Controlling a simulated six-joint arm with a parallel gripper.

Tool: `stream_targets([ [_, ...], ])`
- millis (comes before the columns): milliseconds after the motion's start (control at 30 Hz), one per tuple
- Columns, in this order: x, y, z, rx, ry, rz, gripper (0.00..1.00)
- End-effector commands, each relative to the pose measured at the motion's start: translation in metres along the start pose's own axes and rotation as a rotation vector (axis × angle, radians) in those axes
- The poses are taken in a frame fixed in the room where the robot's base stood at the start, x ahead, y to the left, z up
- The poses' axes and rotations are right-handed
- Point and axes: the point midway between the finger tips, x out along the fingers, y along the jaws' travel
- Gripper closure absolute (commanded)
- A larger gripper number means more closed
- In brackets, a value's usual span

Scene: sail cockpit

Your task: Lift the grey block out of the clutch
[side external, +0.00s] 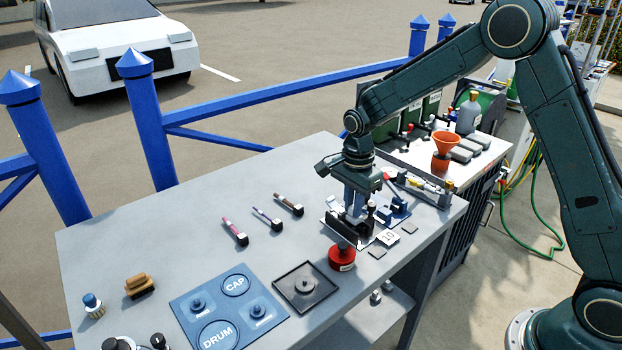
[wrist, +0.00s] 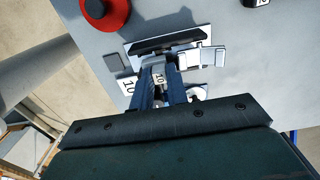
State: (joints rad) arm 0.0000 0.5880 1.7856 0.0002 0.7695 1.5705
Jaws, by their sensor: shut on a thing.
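My gripper (side external: 347,213) points down over the black clutch (side external: 350,228) on the grey table. Its dark blue fingers also show in the wrist view (wrist: 160,72). The clutch shows in the wrist view as a black bar (wrist: 166,43) with pale metal parts, just beyond the fingertips. I cannot tell whether the block still touches the clutch.
A white tag marked 10 (side external: 387,238) and dark flat squares lie to the right. Blue fittings (side external: 398,209) crowd the right side. Handled tools (side external: 267,217) lie left, with clear table between.

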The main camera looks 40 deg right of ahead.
Motion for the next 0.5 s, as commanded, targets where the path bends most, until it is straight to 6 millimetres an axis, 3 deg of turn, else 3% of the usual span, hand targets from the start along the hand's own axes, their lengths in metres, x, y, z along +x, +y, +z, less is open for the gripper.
stream_targets([
  [500, -0.103, -0.001, 0.000, 0.000, 0.000, -0.007, 1.00],
])
